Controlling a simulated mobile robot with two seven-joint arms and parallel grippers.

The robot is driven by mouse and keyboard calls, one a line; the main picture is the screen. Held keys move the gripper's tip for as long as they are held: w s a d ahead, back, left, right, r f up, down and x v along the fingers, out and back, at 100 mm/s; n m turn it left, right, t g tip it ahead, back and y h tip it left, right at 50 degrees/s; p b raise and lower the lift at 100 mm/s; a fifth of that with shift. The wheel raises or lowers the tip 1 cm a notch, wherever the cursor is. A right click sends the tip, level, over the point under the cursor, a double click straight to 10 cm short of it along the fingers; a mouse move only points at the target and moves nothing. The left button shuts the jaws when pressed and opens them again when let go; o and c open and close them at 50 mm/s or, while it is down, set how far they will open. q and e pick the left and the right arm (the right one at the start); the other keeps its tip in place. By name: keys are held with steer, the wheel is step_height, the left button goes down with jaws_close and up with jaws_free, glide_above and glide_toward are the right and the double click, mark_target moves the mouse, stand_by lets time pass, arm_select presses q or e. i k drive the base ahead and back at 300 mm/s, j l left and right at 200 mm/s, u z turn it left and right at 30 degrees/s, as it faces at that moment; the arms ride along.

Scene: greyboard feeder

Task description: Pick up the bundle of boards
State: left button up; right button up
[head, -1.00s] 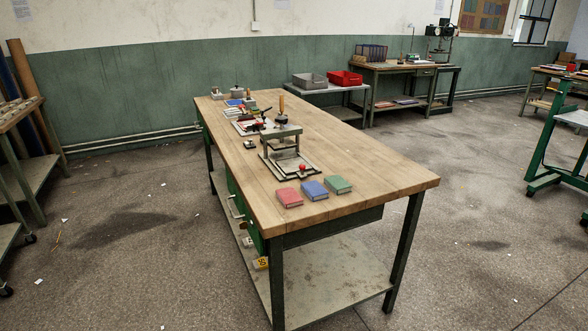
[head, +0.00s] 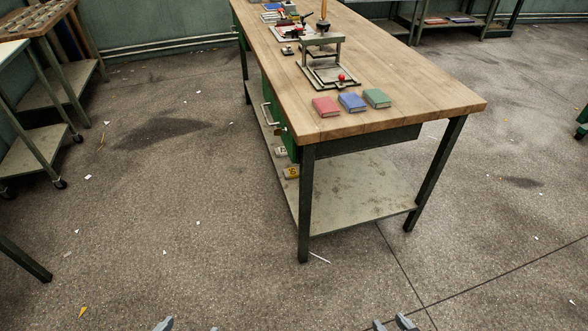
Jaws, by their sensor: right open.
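I cannot make out a bundle of boards for sure in the head view. Three small book-like blocks, red (head: 326,106), blue (head: 352,102) and green (head: 377,97), lie in a row near the front edge of the wooden workbench (head: 420,92). My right gripper (head: 392,323) shows only its fingertips at the bottom edge; they are apart with nothing between them. My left gripper (head: 188,326) also shows just its tips at the bottom edge, apart and empty. Both are well short of the bench, over the floor.
A press-like fixture with a red knob (head: 341,77) stands on the bench behind the blocks. The bench has a lower shelf (head: 350,190). A cart (head: 40,145) and a table leg (head: 22,262) are at the left. The floor before the bench is mostly clear.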

mark_target(293, 172)
steer(key=z, duration=0.6)
steer(key=i+j+z, duration=0.1)
steer(key=j+z, duration=0.15)
steer(key=z, duration=0.2)
steer(key=i+j+z, duration=0.1)
steer(key=j+z, duration=0.15)
steer(key=z, duration=0.2)
steer(key=j+z, duration=0.45)
steer(key=j, duration=0.3)
steer(key=j+z, duration=0.15)
steer(key=j, duration=0.25)
steer(key=k+j+z, duration=0.1)
steer(key=j, duration=0.8)
steer(key=k+j+z, duration=0.1)
steer(key=j, duration=0.4)
steer(key=k+j, duration=0.15)
steer(key=j, duration=0.4)
steer(key=i+j, duration=0.1)
steer(key=j, duration=0.2)
steer(key=i+j, duration=0.1)
steer(key=j, duration=0.2)
steer(key=z, duration=0.05)
